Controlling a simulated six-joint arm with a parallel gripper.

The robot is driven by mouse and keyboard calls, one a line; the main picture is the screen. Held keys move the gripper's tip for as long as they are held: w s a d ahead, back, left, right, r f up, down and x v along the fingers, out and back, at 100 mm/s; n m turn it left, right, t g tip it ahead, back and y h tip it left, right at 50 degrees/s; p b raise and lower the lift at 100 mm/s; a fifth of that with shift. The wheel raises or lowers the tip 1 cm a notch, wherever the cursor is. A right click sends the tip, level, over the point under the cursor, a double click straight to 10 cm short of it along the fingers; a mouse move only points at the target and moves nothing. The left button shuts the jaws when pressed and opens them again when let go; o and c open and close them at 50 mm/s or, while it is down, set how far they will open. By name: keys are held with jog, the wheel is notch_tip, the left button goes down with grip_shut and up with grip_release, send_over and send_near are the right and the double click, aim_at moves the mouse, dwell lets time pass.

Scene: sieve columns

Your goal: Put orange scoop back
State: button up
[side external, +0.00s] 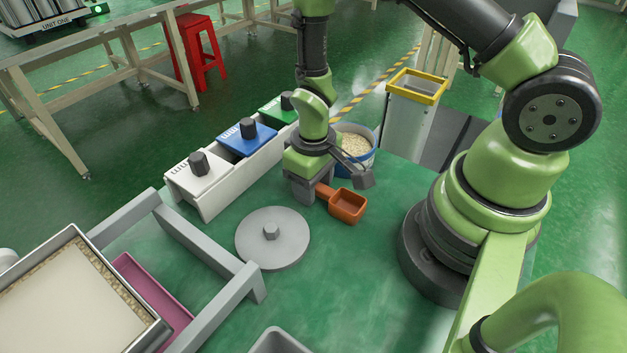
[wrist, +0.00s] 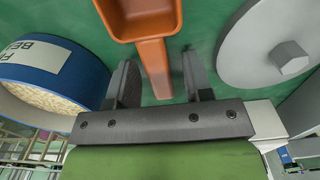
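The orange scoop (side external: 347,205) appears to rest on the green work surface, its square cup to the right of my gripper and its handle pointing toward it. In the wrist view the scoop (wrist: 153,50) has its cup at the top edge, partly cut off, with the handle running down between my fingers. My gripper (side external: 303,190) is low over the surface at the handle end. In the wrist view my gripper (wrist: 158,82) is open, with a visible gap on each side of the handle. The fingertips' exact height against the handle is hard to tell.
A blue-rimmed bucket of pale grains (side external: 356,146) stands just behind my gripper. A round grey lid (side external: 272,238) with a knob lies in front to the left. White (side external: 200,178), blue (side external: 247,139) and green (side external: 278,107) knobbed boxes line the back left. A grey frame (side external: 210,250) stands left.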

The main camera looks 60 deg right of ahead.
notch_tip(320, 180, up, 12)
notch_tip(320, 180, up, 12)
jog(key=r+m+t+y, duration=0.1)
jog(key=m+t, duration=0.1)
jog(key=t, duration=0.2)
send_over(330, 191)
jog(key=s+r+m+t+y, duration=0.1)
jog(key=s+r+m+t, duration=0.1)
jog(key=s+r, duration=0.3)
jog(key=shift+s+a+r+t, duration=0.3)
jog(key=shift+s+t, duration=0.3)
jog(key=shift+s, duration=0.6)
